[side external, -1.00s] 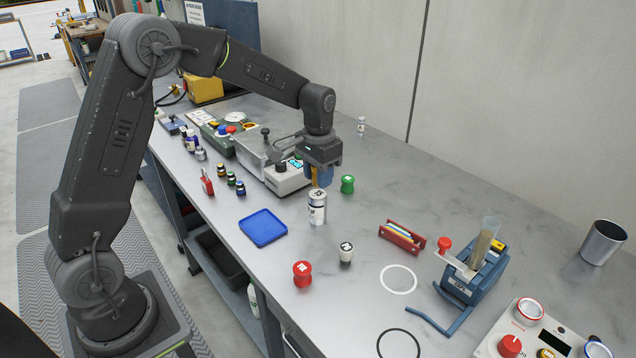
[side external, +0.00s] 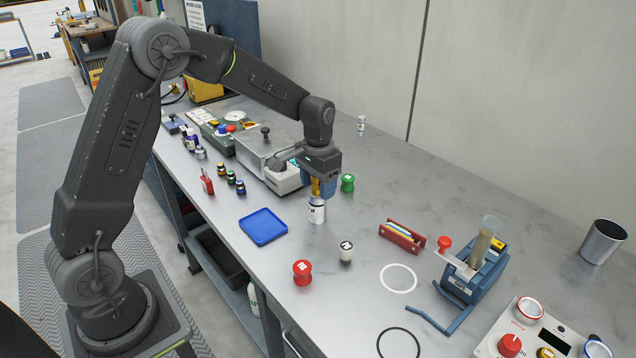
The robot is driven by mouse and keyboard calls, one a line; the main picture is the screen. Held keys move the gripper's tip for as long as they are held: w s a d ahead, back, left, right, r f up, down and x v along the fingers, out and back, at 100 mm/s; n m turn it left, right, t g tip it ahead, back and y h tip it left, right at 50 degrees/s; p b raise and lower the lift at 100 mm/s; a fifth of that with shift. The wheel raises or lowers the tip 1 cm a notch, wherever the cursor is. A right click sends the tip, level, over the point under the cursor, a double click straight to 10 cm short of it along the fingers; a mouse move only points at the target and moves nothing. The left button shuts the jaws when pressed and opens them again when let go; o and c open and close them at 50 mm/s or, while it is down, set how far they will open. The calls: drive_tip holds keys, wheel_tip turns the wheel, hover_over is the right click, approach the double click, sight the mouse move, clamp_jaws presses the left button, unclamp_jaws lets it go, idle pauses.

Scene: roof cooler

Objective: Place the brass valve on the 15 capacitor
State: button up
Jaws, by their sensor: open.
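The white capacitor (side external: 317,214) stands upright on the bench in the side external view, with a dark mark on its side. My gripper (side external: 321,190) points down directly over it, with its blue fingers low at the capacitor's top. A small brass-yellow piece, apparently the brass valve (side external: 316,187), shows between the fingers just above the capacitor. The jaws are open. The fingers hide most of the valve and the capacitor's top, so I cannot tell exactly how the valve rests there.
A green knob-shaped piece (side external: 347,183) stands close to the right of my gripper. A blue tray (side external: 263,227) lies to the left. A red piece (side external: 302,273) and a small white-and-black piece (side external: 346,251) stand in front. A red rack (side external: 402,236) is at the right.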

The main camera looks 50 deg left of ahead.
wheel_tip(320, 180, up, 12)
drive_tip(key=shift+f, duration=0.2)
drive_tip(key=shift+s+r, duration=0.1)
drive_tip(key=shift+r, duration=0.4)
drive_tip(key=s+d+r+t, duration=0.1)
drive_tip(key=s+d+t, duration=0.1)
drive_tip(key=s, duration=1)
drive_tip(key=s+d+r+t, duration=0.1)
drive_tip(key=s+d+t, duration=0.2)
drive_tip(key=s, duration=1)
drive_tip(key=shift+s+d+r+t, duration=0.3)
drive_tip(key=shift+d+r, duration=0.1)
drive_tip(key=shift+d, duration=0.8)
drive_tip(key=shift+w+a, duration=0.1)
drive_tip(key=shift+c, duration=0.3)
